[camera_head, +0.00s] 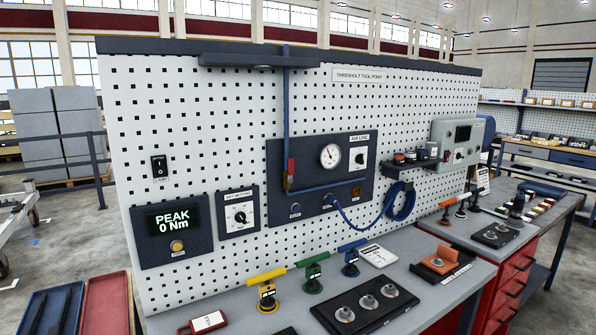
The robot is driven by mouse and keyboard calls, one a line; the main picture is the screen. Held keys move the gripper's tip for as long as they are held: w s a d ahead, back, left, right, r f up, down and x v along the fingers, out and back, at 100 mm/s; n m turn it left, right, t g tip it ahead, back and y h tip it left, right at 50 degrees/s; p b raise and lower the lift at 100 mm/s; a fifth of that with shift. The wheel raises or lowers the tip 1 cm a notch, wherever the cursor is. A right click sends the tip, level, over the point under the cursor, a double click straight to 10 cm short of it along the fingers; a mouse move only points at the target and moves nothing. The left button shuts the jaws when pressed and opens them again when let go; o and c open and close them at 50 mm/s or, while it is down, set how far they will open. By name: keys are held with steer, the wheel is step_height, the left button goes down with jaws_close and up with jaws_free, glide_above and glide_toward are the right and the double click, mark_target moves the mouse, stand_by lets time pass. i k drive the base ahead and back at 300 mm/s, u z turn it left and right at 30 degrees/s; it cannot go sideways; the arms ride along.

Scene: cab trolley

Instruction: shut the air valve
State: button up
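The air valve has a red lever (291,168) on a blue pipe (286,105) that comes down the white pegboard. The lever stands upright, in line with the pipe. The valve sits at the left side of a dark panel (318,211) labelled as the air line. A round white gauge (330,156) and a small knob plate (360,157) are to its right; the gauge needle is too small to read. My gripper is not in view, and nothing is seen touching the lever.
A bench (430,268) runs below the pegboard, holding yellow, green and blue-handled tools (313,272) and a dark socket tray (364,303). A coiled blue hose (402,202) hangs right of the valve. Air before the valve looks clear.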

mark_target(291, 162)
steer(key=u, duration=0.1)
steer(key=k, duration=0.5)
steer(key=z, duration=0.6)
steer(key=i, duration=1.5)
steer(key=u, duration=0.25)
steer(key=i, duration=1.1)
steer(key=u, duration=0.65)
